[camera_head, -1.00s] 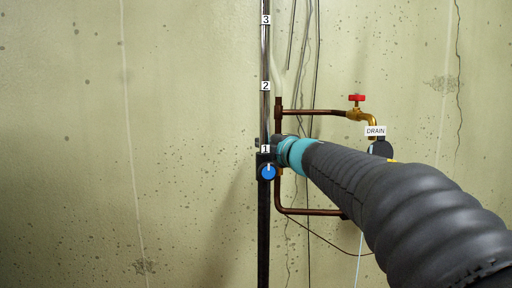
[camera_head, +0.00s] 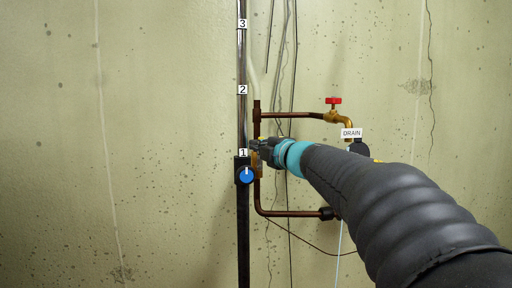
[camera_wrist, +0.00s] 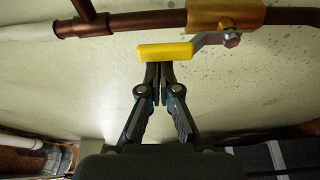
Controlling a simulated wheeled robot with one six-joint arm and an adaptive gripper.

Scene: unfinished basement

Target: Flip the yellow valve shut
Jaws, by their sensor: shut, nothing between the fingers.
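The yellow valve handle (camera_wrist: 165,51) shows in the wrist view as a yellow grip on a bent metal lever, bolted at a brass valve body (camera_wrist: 226,14) on a copper pipe. The grip lies roughly along the pipe, offset from it. My gripper (camera_wrist: 158,72) is shut and empty, its fingertips right at the grip's near edge; I cannot tell whether they touch. In the head view my gripper (camera_head: 258,147) is at the left vertical copper pipe, just right of the dark post, and hides most of the valve.
A dark post (camera_head: 243,215) with numbered labels and a blue knob (camera_head: 246,176) stands close left of my gripper. A red-handled tap (camera_head: 333,101) with a DRAIN tag (camera_head: 351,133) is at upper right. A lower copper pipe (camera_head: 285,213) runs below. The wall at left is clear.

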